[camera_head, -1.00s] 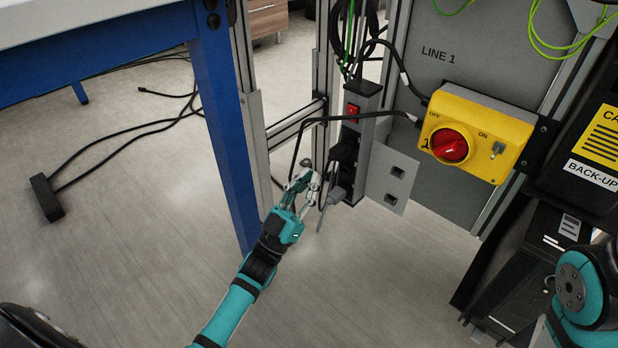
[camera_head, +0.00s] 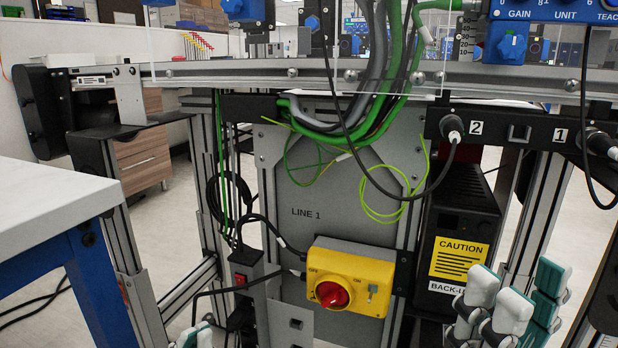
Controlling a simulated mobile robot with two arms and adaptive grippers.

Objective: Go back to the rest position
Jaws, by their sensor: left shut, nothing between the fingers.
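My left gripper (camera_head: 195,337) shows only at the bottom edge, left of the middle, in front of the lower end of the power strip. It is shut and empty, and the rest of it is cut off by the frame. My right gripper (camera_head: 516,303) is at the bottom right, pointing up, with white and teal fingers spread apart and nothing seen between them. It is in front of the lower part of the back-up unit (camera_head: 459,258). The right arm below it is mostly out of the frame.
A yellow switch box (camera_head: 347,277) with a red knob (camera_head: 332,294) is on the grey LINE 1 panel (camera_head: 290,190). A power strip (camera_head: 246,268) stands left of it. Cables (camera_head: 378,60) hang from the conveyor frame (camera_head: 240,72). A blue-legged table (camera_head: 40,215) is at left.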

